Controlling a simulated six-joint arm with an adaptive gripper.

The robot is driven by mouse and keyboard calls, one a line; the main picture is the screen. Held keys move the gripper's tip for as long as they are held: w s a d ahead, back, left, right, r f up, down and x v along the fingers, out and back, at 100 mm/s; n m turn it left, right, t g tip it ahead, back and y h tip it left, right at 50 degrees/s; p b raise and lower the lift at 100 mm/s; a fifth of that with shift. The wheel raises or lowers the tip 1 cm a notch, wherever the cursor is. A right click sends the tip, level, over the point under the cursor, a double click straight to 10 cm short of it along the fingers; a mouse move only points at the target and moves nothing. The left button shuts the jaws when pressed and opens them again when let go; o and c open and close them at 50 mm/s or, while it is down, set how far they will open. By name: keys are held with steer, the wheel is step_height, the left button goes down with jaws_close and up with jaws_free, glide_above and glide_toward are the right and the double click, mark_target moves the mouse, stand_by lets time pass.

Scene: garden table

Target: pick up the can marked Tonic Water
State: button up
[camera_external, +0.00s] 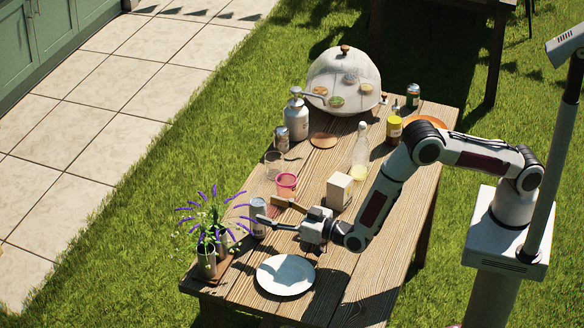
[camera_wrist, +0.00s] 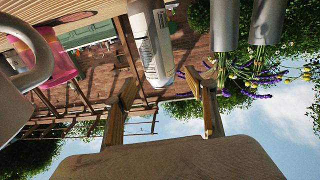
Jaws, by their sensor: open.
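A pale silver can (camera_external: 258,218) stands upright near the front left of the wooden table, beside the flower pots. In the wrist view, which is upside down, the can (camera_wrist: 150,45) shows a light label with small print that I cannot read as Tonic Water. My gripper (camera_external: 264,222) is low over the table, pointing left at the can. In the wrist view my gripper (camera_wrist: 168,90) has its two fingers apart, with the can ahead, between their lines. I cannot tell whether a finger touches it. Another can (camera_external: 282,138) stands farther back; its label is unreadable.
Lavender pots (camera_external: 206,258) stand close left of the can. A white plate (camera_external: 285,274) lies in front, and a pink cup (camera_external: 286,184) and pale box (camera_external: 339,190) stand behind. A bottle (camera_external: 360,150), metal dispenser (camera_external: 297,120) and glass dome (camera_external: 343,75) are farther back.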

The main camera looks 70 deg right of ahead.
mark_target(258, 209)
steer(key=shift+w+d+f, duration=0.1)
steer(key=shift+w+f, duration=0.05)
steer(key=shift+w, duration=0.4)
steer(key=shift+w+f, duration=0.15)
steer(key=shift+w, duration=1.65)
steer(key=c, duration=1.4)
